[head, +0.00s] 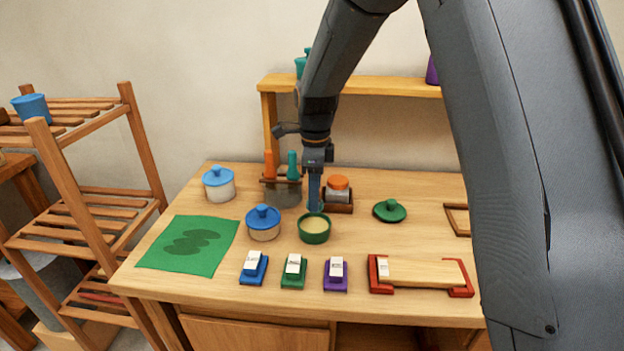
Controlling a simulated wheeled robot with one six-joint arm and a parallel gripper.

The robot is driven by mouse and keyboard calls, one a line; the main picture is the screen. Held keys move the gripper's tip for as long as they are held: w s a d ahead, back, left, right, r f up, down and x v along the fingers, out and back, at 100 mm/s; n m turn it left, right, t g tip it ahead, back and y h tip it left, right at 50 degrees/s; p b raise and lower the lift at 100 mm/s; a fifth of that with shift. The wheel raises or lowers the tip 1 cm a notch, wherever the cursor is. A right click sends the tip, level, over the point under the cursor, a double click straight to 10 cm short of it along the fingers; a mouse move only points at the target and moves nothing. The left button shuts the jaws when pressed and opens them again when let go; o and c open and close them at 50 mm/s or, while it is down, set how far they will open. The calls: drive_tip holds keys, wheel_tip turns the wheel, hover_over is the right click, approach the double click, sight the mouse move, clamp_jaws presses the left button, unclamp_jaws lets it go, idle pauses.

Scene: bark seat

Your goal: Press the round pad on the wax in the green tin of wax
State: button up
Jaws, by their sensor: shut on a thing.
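The green tin of wax (314,238) stands open on the bench with pale cream wax (314,225) inside. My gripper (316,175) points down just behind and above the tin. It is shut on a slim blue upright handle, which appears to be the round pad (315,192). The pad's lower end is near the tin's far rim. It is too small to see its face or whether it touches the tin. A green knobbed lid (389,210) lies on the bench to the right.
Blue-lidded pots (263,223) stand left of the tin, and an orange-lidded jar (338,189) stands close behind right. A tool rack (283,190) is behind left. Blue, green and purple blocks (293,270), a board in red holders (425,273) and a green cloth (190,245) lie around.

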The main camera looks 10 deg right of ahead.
drive_tip(key=shift+w+f, duration=0.1)
drive_tip(key=shift+w, duration=0.3)
wheel_tip(320, 180, down, 6)
drive_tip(key=b, duration=0.4)
drive_tip(key=shift+r+b, duration=0.25)
drive_tip(key=shift+b, duration=0.05)
drive_tip(key=shift+s+f, duration=0.1)
drive_tip(key=shift+f, duration=0.05)
drive_tip(key=shift+f, duration=0.55)
idle(2.1)
drive_tip(key=shift+r+p, duration=2.7)
drive_tip(key=shift+r, duration=0.9)
